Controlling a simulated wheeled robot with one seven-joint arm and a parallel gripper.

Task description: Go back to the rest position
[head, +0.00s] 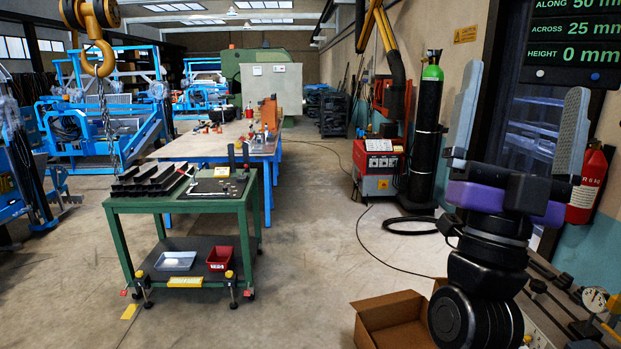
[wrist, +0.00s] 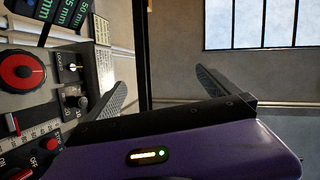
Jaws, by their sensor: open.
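My gripper (head: 517,120) is raised upright at the right side of the head view. Its two grey fingers stand wide apart with nothing between them. In the wrist view my gripper (wrist: 165,92) shows its purple body along the bottom, with the two dark fingers spread apart and empty. The gripper touches nothing that I can see.
A control panel (wrist: 30,90) with a red knob is close at the left in the wrist view. A cardboard box (head: 392,320) and a fire extinguisher (head: 587,185) are near the arm. A green trolley (head: 180,205) stands left. The middle floor is clear.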

